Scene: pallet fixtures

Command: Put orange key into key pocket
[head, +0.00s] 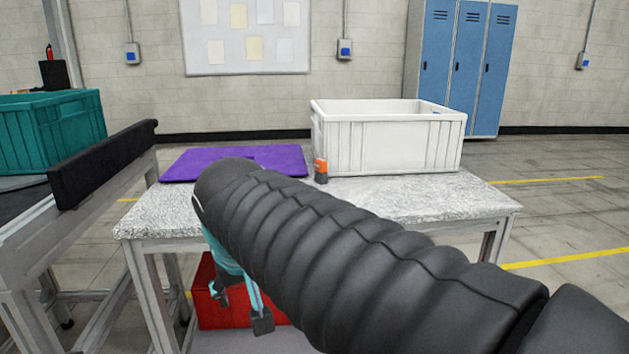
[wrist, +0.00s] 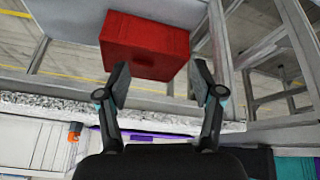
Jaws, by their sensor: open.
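A small orange and dark grey block (head: 321,171), which looks like the orange key, stands on the speckled table against the front left corner of a white crate. In the wrist view, the orange block (wrist: 75,130) is at the lower left, apart from my fingers. My gripper (head: 241,310) hangs low in front of the table's front edge, below its top. In the wrist view, my gripper (wrist: 160,83) has its fingers spread with nothing between them. I cannot identify the key pocket. A purple mat (head: 285,160) lies on the table's left, partly hidden by my arm.
The white crate (head: 390,144) fills the table's back right. A red box (head: 205,310) is under the table (head: 470,200); the red box also shows beyond my fingers in the wrist view (wrist: 145,40). A grey frame with a black rail (head: 105,165) and a teal crate (head: 55,130) stand left.

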